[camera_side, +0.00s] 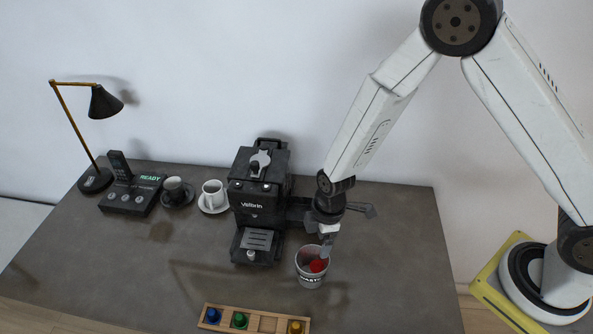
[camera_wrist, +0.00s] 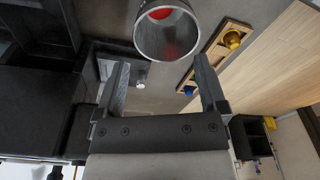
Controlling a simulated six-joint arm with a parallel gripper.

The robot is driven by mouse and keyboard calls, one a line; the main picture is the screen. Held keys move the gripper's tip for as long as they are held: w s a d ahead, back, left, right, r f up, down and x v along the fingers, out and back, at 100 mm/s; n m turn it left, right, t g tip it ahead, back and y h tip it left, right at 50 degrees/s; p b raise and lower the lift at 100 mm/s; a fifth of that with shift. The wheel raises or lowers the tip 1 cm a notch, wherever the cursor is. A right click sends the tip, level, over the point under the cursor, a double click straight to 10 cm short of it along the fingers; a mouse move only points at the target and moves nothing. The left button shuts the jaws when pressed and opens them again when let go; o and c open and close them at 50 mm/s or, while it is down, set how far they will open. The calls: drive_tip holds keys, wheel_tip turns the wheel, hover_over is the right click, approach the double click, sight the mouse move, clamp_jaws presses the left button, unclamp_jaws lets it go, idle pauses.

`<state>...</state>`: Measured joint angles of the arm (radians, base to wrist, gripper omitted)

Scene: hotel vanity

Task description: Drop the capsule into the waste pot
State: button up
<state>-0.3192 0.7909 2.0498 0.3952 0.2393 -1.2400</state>
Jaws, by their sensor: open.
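The red capsule (camera_side: 318,265) is inside the grey metal waste pot (camera_side: 311,281), below its rim. In the wrist view the capsule (camera_wrist: 160,13) shows as a red patch within the mouth of the pot (camera_wrist: 168,52). The pot stands upright on the dark table. My gripper (camera_side: 327,246) is above the pot, at its mouth. In the wrist view its two fingers (camera_wrist: 161,72) are spread with nothing between them, and the pot lies beyond the tips. The lower part of the capsule is hidden by the pot wall.
A wooden rack (camera_side: 267,324) with blue, green and yellow capsules and an empty slot lies at the front. The black coffee machine (camera_side: 259,203) stands just left of the pot. Cups, a READY device (camera_side: 132,196) and a lamp (camera_side: 96,181) are further left.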

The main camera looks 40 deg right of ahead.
drive_tip(key=shift+r, duration=0.15)
wheel_tip(320, 180, up, 8)
drive_tip(key=shift+s+d+f, duration=0.2)
drive_tip(key=shift+d+f, duration=0.05)
drive_tip(key=shift+d, duration=0.2)
idle(0.6)
drive_tip(key=s+d+r+m+t, duration=0.1)
drive_tip(key=s+d+r+m, duration=0.3)
drive_tip(key=d+m, duration=0.2)
drive_tip(key=s+d+r+m+t+h, duration=0.1)
drive_tip(key=s+d+r+m, duration=0.3)
drive_tip(key=d+m, duration=0.2)
drive_tip(key=shift+d+r+m, duration=0.4)
drive_tip(key=shift+m, duration=0.4)
drive_tip(key=shift+w, duration=0.1)
